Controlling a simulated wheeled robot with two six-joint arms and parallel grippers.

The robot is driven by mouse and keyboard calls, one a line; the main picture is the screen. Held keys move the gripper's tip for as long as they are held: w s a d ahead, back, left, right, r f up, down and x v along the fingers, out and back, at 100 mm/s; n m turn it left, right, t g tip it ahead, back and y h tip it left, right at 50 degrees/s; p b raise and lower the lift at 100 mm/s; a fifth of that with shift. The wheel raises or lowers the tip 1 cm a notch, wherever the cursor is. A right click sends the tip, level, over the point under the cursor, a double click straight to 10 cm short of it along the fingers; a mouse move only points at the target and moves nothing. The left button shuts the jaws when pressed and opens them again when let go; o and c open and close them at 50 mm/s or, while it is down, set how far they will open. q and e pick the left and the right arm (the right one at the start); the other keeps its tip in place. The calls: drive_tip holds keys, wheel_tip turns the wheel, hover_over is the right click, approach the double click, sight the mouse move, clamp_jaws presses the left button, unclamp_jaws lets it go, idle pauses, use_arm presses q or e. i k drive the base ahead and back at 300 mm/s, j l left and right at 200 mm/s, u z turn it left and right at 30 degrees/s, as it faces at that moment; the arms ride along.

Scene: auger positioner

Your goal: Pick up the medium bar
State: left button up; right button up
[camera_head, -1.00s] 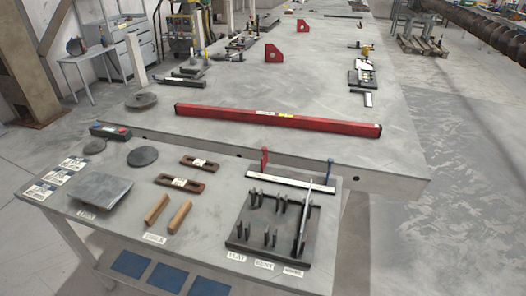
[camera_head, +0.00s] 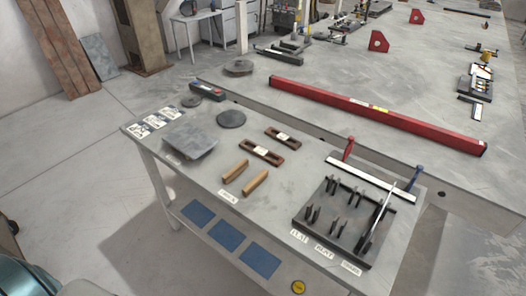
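No thing in view is clearly marked as the medium bar, and the small labels are too small to read. A long red bar (camera_head: 345,106) with a yellow label lies on the large table. On the cart, two brown bars with pale labels lie apart, one nearer (camera_head: 261,152) and one farther back (camera_head: 283,138). Two short tan wooden bars (camera_head: 255,182) lie side by side in front of them. A white-topped straight bar (camera_head: 370,179) lies along the cart's back right, beside a red clamp (camera_head: 348,149) and a blue-handled clamp (camera_head: 413,178). Neither gripper shows.
A dark rack (camera_head: 300,222) with upright pieces sits on the cart's right. A grey plate (camera_head: 190,140), round dark discs (camera_head: 231,119) and label cards crowd its left. The large table (camera_head: 330,70) stands close behind.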

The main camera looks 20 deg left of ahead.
sight(262, 153)
drive_tip(key=i+j+z, duration=0.25)
drive_tip(key=j, duration=0.6)
drive_tip(key=j+z, duration=0.2)
drive_tip(key=j, duration=0.6)
drive_tip(key=j+z, duration=0.25)
drive_tip(key=j, duration=0.65)
drive_tip(key=j+z, duration=0.2)
drive_tip(key=j, duration=0.65)
drive_tip(key=k+j+z, duration=0.25)
drive_tip(key=j, duration=0.6)
drive_tip(key=i, duration=0.1)
